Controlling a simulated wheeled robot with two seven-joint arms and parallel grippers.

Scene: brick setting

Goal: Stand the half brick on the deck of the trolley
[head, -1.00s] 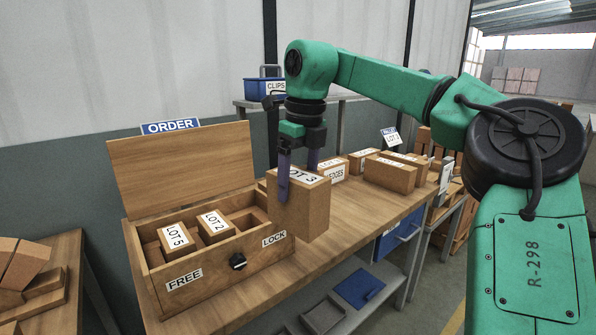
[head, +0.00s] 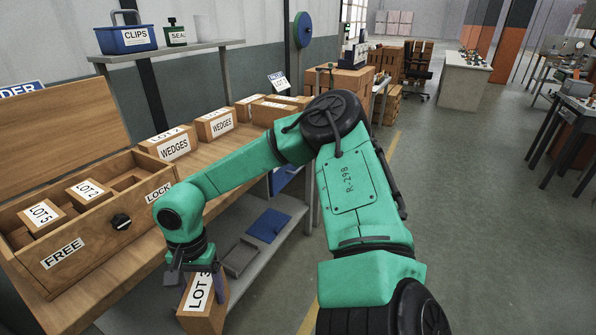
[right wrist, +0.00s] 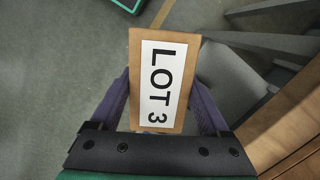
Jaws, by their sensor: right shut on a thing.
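My right gripper (head: 190,275) is shut on a brown brick with a LOT 3 label (head: 208,306). It holds the brick out beyond the bench's front edge, above the floor. In the right wrist view the brick (right wrist: 136,72) sits between the two purple fingers, its labelled face towards the camera. Whether it is a half brick I cannot tell from its size alone. No trolley deck can be clearly made out. My left gripper is not in view.
An open wooden box (head: 62,254) with LOT 5 and LOT 2 bricks stands on the bench (head: 215,150). WEDGES boxes (head: 168,147) sit behind my arm. A lower shelf (head: 290,212) lies under the bench. The floor (head: 470,240) to the right is open.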

